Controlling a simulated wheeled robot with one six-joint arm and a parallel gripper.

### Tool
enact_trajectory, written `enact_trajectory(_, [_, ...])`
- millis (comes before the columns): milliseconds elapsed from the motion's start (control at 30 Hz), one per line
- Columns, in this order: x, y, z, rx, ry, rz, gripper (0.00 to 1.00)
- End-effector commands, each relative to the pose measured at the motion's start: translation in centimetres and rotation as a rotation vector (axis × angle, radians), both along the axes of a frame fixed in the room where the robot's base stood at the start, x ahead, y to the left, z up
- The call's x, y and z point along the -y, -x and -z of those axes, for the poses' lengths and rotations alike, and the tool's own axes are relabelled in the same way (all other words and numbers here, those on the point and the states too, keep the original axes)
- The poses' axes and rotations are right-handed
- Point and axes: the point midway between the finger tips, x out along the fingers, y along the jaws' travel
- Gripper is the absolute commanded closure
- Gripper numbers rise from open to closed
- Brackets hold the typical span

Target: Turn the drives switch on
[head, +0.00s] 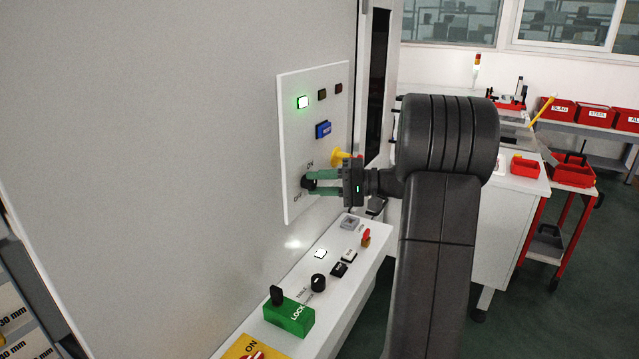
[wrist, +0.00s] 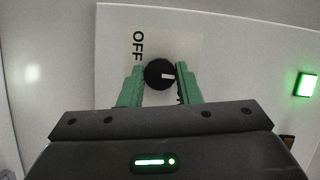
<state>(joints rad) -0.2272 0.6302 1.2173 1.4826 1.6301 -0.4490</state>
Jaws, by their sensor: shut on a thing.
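The black rotary switch (head: 306,183) sits low on the white upright panel (head: 292,128), with small ON and OFF lettering beside it. My gripper (head: 325,182) reaches in from the right, its green fingers closed around the knob. In the wrist view the round knob (wrist: 157,73) sits between my two fingertips (wrist: 160,82). Its white mark lies horizontal on the knob's right side, pointing away from the word OFF at the left. The ON word does not show in the wrist view.
A yellow part (head: 340,157) sticks out just above my gripper. A blue switch (head: 323,129) and a lit green button (head: 303,102) are higher on the panel. Below, a white console (head: 330,262) carries a green LOCK block (head: 290,315), a black knob (head: 318,282) and buttons.

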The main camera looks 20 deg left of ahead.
Motion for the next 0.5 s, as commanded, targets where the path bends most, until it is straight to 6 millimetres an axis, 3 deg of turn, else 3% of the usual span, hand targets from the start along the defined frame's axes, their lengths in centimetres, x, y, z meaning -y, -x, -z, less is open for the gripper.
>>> enact_trajectory(233, [0.02,-0.04,0.01,-0.001,0.0,0.001,0.93])
enact_trajectory(267, [0.01,-0.04,0.01,-0.001,0.0,0.001,0.66])
enact_trajectory(333, [0.01,-0.03,0.01,-0.001,0.0,0.001,0.52])
enact_trajectory(367, [0.01,-0.03,0.01,-0.001,0.0,0.001,0.48])
enact_trajectory(500, [0.01,-0.01,0.01,0.0,0.0,0.001,0.48])
